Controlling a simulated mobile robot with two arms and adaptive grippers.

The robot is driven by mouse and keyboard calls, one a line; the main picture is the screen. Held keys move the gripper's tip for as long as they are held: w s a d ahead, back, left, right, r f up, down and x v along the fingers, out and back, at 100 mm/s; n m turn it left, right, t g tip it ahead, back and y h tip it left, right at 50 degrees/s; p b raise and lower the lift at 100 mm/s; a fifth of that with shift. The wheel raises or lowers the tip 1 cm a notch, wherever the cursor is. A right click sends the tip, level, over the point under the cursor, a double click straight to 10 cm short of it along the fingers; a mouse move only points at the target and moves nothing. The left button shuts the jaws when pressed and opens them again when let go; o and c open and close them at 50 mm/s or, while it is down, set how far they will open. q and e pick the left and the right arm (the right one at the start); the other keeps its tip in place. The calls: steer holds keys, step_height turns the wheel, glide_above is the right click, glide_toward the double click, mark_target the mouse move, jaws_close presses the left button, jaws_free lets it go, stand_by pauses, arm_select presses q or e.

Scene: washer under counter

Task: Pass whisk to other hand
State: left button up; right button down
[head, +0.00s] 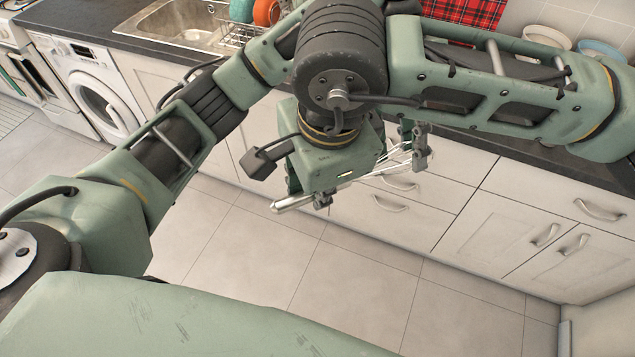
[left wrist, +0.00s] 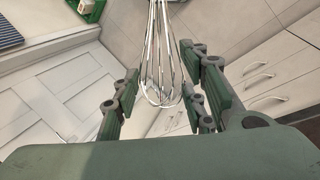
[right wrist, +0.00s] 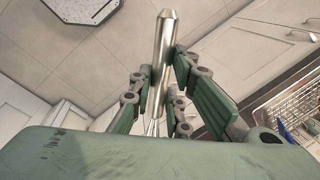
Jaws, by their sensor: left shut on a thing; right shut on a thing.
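The whisk has a shiny metal handle (head: 292,203) and a cage of thin wires (head: 396,163). In the head view it lies slanted in the air in front of the cabinets, handle to the lower left. My right gripper (head: 322,200) is shut on the handle, which also shows between its fingers in the right wrist view (right wrist: 166,42). My left gripper (head: 420,148) is shut on the whisk at its wire end. In the left wrist view the wires (left wrist: 160,50) run between its fingers. My right gripper's body hides the whisk's middle in the head view.
The worktop (head: 130,42) with a sink (head: 185,22) and dish rack (head: 240,35) runs behind my arms. A washer (head: 95,95) stands at the left. White drawers and cabinets (head: 500,225) lie close behind the grippers. The tiled floor (head: 350,285) below is clear.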

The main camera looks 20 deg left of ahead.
arm_select(q)
steer(key=o, duration=1.2)
steer(key=shift+c, duration=0.2)
